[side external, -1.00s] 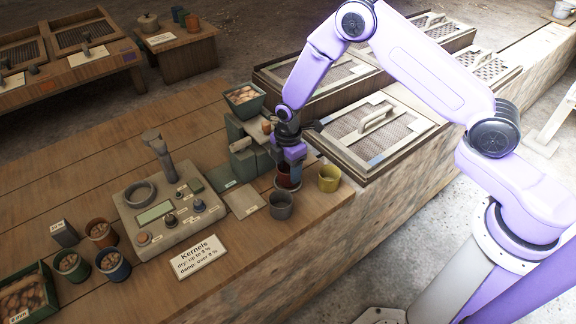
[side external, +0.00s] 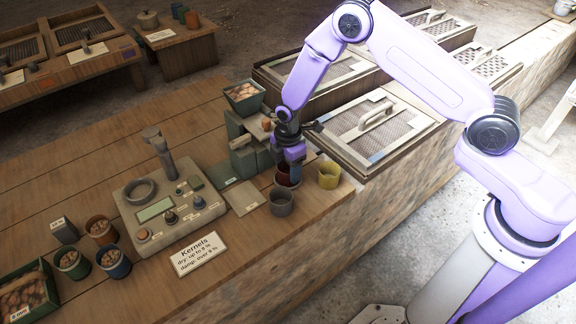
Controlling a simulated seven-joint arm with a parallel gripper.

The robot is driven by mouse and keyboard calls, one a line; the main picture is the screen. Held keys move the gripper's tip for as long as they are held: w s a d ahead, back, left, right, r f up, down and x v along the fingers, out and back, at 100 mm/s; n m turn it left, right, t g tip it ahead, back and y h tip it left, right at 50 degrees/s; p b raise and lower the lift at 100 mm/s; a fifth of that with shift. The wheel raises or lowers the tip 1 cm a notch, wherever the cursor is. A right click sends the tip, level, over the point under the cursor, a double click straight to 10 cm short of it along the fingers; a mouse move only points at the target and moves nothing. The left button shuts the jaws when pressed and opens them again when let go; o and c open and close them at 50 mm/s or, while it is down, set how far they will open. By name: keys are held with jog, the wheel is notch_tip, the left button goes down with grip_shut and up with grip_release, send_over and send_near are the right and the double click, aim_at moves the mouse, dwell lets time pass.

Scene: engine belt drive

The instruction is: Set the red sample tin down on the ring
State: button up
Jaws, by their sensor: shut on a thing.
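The red sample tin (side external: 283,178) stands between a grey tin and a yellow tin near the right end of the bench. My gripper (side external: 290,166) points down over it and is shut on it; the fingers and the tin's upper part are partly hidden by the gripper body. I cannot tell whether the tin still touches the bench. The ring (side external: 140,191) is a dark round ring on top of the grey meter box (side external: 165,232), to the left of my gripper. Its top is clear.
The grey tin (side external: 281,203) and yellow tin (side external: 328,177) stand close beside the red one. A post with a knob (side external: 161,150) rises behind the ring. A green-grey device (side external: 246,155) and a bin of kernels (side external: 244,95) stand behind. The "Kernels" sign (side external: 199,253) lies in front.

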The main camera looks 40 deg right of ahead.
jog(key=o, duration=1.1)
jog(key=shift+o, duration=0.2)
jog(key=shift+w, duration=0.1)
jog(key=shift+w+r, duration=0.1)
jog(key=shift+w, duration=0.05)
jog(key=shift+c, duration=1)
